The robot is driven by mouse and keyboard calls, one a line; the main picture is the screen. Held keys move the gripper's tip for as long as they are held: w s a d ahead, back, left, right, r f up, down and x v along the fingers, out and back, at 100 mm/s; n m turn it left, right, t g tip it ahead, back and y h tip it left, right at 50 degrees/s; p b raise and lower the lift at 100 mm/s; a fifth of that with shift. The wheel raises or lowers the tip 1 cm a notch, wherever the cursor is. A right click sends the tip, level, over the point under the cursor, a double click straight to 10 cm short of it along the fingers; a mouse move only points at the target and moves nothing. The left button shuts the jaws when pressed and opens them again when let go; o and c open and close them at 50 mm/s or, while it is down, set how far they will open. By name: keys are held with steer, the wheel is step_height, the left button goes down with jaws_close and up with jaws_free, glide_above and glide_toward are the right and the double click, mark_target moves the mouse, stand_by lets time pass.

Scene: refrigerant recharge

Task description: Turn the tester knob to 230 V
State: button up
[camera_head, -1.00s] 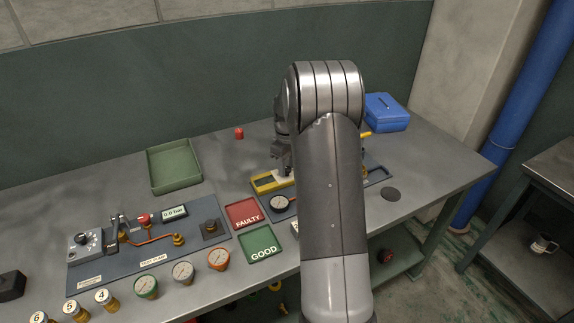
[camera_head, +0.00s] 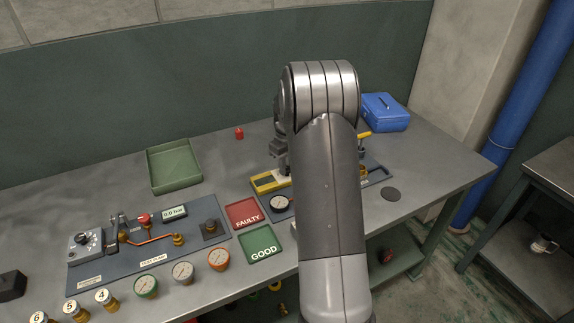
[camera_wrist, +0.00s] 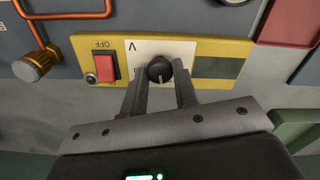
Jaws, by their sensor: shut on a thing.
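The yellow tester (camera_wrist: 118,45) lies across the upper middle of the wrist view, its lettering upside down. Its black round knob (camera_wrist: 159,69) sits on a white dial plate marked V. My gripper (camera_wrist: 161,73) is shut on the knob, one finger on each side. A light pointer line on the knob faces toward my gripper, but the dial numbers are mostly hidden by the fingers. A red switch (camera_wrist: 105,67) marked OFF is left of the dial, and a dark display (camera_wrist: 217,68) is right of it. In the head view the tester (camera_head: 264,183) is partly behind my arm.
A copper pipe with a brass fitting (camera_wrist: 37,65) lies near the tester in the wrist view. The red FAULTY tray (camera_head: 244,214) and green GOOD tray (camera_head: 260,244) are close by. A blue box (camera_head: 385,112) stands at the back right.

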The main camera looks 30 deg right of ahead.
mark_target(287, 168)
steer(key=m, duration=1.2)
steer(key=shift+m, duration=0.4)
stand_by(0.3)
steer(key=o, duration=1)
step_height(287, 168, up, 11)
steer(key=shift+f, duration=0.1)
